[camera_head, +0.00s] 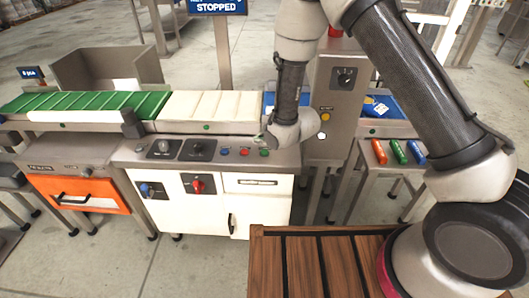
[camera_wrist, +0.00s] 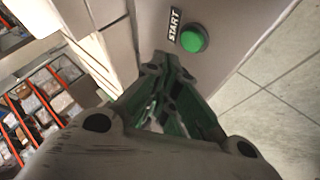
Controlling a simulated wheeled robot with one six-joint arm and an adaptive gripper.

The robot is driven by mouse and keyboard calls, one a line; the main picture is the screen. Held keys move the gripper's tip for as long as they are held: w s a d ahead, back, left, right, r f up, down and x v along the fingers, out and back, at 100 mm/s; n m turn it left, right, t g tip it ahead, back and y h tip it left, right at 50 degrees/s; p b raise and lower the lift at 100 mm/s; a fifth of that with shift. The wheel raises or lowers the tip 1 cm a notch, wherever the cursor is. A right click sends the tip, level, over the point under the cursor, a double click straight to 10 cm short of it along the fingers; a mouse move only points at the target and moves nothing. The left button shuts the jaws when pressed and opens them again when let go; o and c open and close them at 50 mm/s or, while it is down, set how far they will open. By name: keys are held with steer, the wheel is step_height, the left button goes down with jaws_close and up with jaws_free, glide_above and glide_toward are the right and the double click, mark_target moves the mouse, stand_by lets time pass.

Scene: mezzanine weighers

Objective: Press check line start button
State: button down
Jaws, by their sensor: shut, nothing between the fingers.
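In the wrist view a round green button (camera_wrist: 193,38) sits on a grey panel (camera_wrist: 228,20) beside a black START label (camera_wrist: 174,24). My gripper (camera_wrist: 168,65) is shut and empty, with its fingertips just below and left of the button in the picture; contact does not show. In the head view my gripper (camera_head: 264,138) hangs low over the right part of the console (camera_head: 130,152). A green button (camera_head: 264,153) shows there, right of a red button (camera_head: 245,152) and a blue one (camera_head: 225,152). I cannot tell whether this is the labelled button.
A blue sign (camera_head: 216,6) reads STOPPED. A grey control column (camera_head: 345,105) stands close right of my wrist. A conveyor with a green belt (camera_head: 85,104) runs behind the console. A wooden slatted top (camera_head: 305,265) is in front. Open floor (camera_head: 200,270) lies at lower left.

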mark_target(264, 152)
steer(key=shift+f, duration=0.7)
stand_by(1.0)
steer(key=shift+f, duration=0.45)
